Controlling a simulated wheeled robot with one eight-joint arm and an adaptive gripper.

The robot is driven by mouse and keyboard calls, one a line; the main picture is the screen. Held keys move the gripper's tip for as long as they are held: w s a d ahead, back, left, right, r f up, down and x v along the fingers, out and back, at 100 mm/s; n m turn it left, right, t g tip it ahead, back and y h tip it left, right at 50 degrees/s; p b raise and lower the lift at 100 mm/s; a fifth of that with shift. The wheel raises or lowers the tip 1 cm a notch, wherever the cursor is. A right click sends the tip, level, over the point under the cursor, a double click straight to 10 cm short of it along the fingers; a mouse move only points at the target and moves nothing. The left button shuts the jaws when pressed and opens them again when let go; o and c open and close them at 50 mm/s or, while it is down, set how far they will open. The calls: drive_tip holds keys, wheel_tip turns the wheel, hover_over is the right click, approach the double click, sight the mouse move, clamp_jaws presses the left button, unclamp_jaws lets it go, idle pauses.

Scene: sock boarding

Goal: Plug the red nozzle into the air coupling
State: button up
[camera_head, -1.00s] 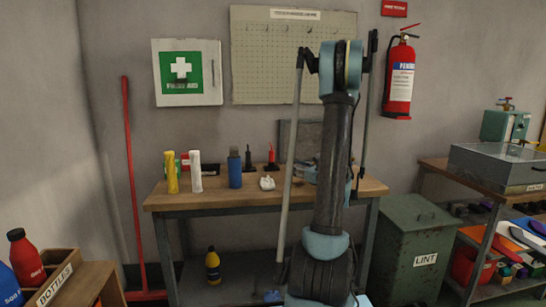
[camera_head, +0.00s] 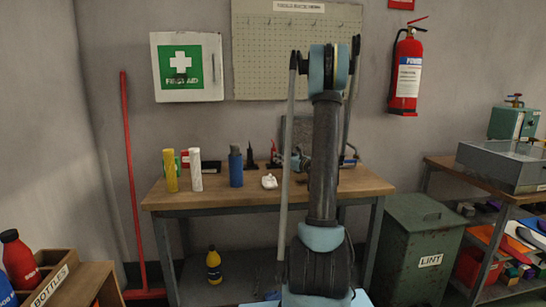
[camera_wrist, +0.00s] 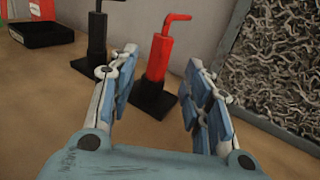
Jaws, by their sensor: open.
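The red nozzle (camera_wrist: 158,58) stands upright in a black base on the workbench, its bent tip pointing right in the wrist view. It also shows in the head view (camera_head: 274,150) at the back of the bench. My gripper (camera_wrist: 160,66) is open and empty. In the wrist view its two fingers point toward the red nozzle, which appears between them and a little beyond the tips. A similar black nozzle (camera_wrist: 97,38) stands to its left, close to the left finger. I cannot make out the air coupling in either view.
A panel of grey tangled mesh (camera_wrist: 278,70) stands right of the red nozzle. A black tray (camera_wrist: 42,33) lies at the left. The bench front is mostly clear.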

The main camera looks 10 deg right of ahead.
drive_tip(key=shift+r+x, duration=0.1)
drive_tip(key=shift+x, duration=1.55)
drive_tip(key=shift+r+x, duration=0.15)
drive_tip(key=shift+x, duration=1.5)
clamp_jaws()
